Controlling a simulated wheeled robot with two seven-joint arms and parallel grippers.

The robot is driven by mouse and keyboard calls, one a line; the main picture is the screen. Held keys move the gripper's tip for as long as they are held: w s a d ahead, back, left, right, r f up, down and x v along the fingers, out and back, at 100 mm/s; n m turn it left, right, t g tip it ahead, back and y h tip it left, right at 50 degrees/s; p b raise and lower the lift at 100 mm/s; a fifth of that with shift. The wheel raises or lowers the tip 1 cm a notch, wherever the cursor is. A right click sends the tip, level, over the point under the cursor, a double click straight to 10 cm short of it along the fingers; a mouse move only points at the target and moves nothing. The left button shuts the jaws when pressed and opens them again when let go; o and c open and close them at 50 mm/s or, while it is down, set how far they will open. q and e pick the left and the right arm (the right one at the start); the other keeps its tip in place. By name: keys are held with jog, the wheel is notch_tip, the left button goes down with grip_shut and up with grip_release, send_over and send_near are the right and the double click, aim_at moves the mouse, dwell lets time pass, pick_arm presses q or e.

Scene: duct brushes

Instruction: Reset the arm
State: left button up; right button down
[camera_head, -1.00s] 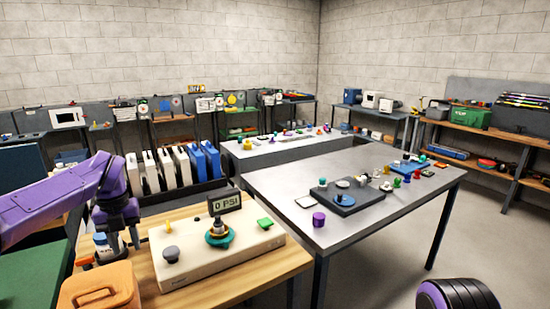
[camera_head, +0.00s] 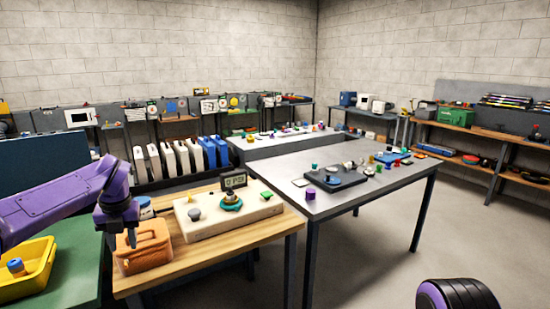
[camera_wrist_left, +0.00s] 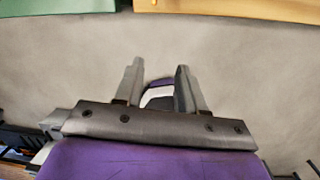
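My left arm, purple, comes in from the left in the head view. Its gripper (camera_head: 132,236) points down in front of an orange-brown case (camera_head: 143,250) near the left end of the wooden table. In the left wrist view the two fingers of my left gripper (camera_wrist_left: 158,85) stand apart with nothing between them. Floor and a purple and white part show beyond them. My right gripper is not in view.
A yellow bin (camera_head: 30,272) stands on a green surface (camera_head: 78,262) at left. A grey table (camera_head: 285,185) with small parts stands right. Floor at right is mostly clear.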

pick_arm(q)
jog(key=d+f+m+t+y, duration=0.4)
jog(key=f+m+y, duration=0.3)
jog(key=f+m, duration=0.5)
jog(key=s+d+f+m+t+h, duration=0.1)
jog(key=s+d+f+m, duration=0.3)
jog(key=f, duration=0.3)
jog(key=s+d+f+m+t+h, duration=0.1)
jog(key=s+d+f+m+t, duration=0.1)
jog(key=s+f+m, duration=0.4)
jog(key=s+f+m+g+h, duration=0.1)
jog(key=s+f+m, duration=0.3)
jog(key=s, duration=0.5)
jog(key=s+a+f+m+g+h, duration=0.1)
jog(key=s+f+m+g, duration=0.1)
jog(key=s, duration=0.8)
jog(key=s+f+m+g+h, duration=0.1)
jog(key=s+f+m, duration=0.4)
jog(key=s, duration=0.5)
jog(key=shift+s+a+f+m+g, duration=0.25)
jog(key=shift+f+m+g, duration=0.05)
jog(key=shift+f+g, duration=0.15)
